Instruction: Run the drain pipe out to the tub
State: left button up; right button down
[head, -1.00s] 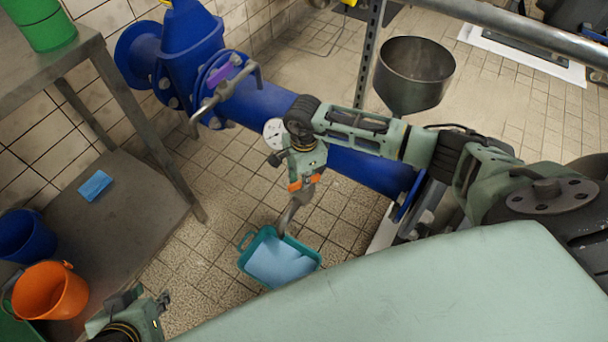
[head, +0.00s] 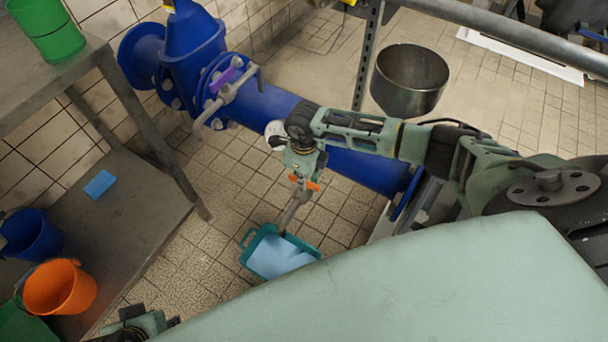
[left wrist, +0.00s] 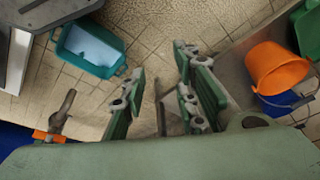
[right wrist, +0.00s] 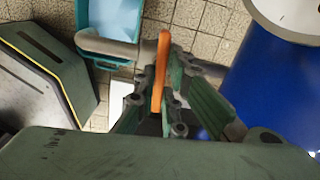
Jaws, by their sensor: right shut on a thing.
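The drain pipe (head: 292,213) is a grey bent tube with an orange handle (right wrist: 160,72). My right gripper (head: 303,178) is shut on the orange handle, with its fingers on either side. The tub stands on the tiled floor with a light blue surface inside, and also shows in the left wrist view (left wrist: 62,50). My left gripper (left wrist: 160,100) is open and empty, mostly cut off in the head view.
A thick blue pipe (head: 350,168) with a valve runs behind my right arm. A grey shelf (head: 140,235) at left holds an orange bucket (head: 55,290), a blue bucket (head: 30,235) and a blue cloth (head: 99,184). Tiled floor around the tub is clear.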

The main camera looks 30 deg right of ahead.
pick_arm(q)
jog(key=shift+x, duration=1.25)
pick_arm(e)
jog(key=shift+m, duration=0.9)
jog(key=c, duration=1.8)
grip_release()
jog(key=shift+c, duration=0.2)
pick_arm(q)
jog(key=shift+d, duration=0.1)
pick_arm(e)
notch_tip(320, 180, up, 12)
